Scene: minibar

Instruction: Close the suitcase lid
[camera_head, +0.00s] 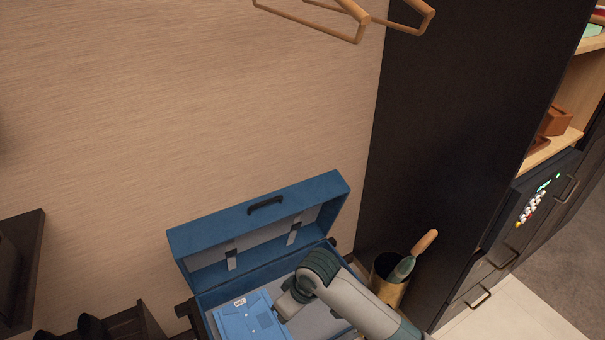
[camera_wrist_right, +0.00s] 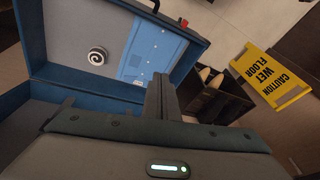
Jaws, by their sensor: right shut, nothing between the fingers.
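The blue suitcase (camera_head: 197,290) stands open by the wall. Its lid (camera_head: 255,222) is raised at the back, with a dark handle on its edge and grey lining with straps inside. A folded blue shirt (camera_head: 248,318) lies in the base and also shows in the right wrist view (camera_wrist_right: 150,52). My right gripper (camera_head: 284,306) is over the base, in front of the lid and beside the shirt. In the right wrist view its fingers (camera_wrist_right: 160,94) are together and hold nothing. Whether they touch the suitcase I cannot tell. My left gripper is not in view.
A bin with a wooden-handled item (camera_head: 412,258) stands right of the suitcase, near a dark cabinet (camera_head: 455,120). Hangers (camera_head: 345,20) hang above. The wall above the lid is bare.

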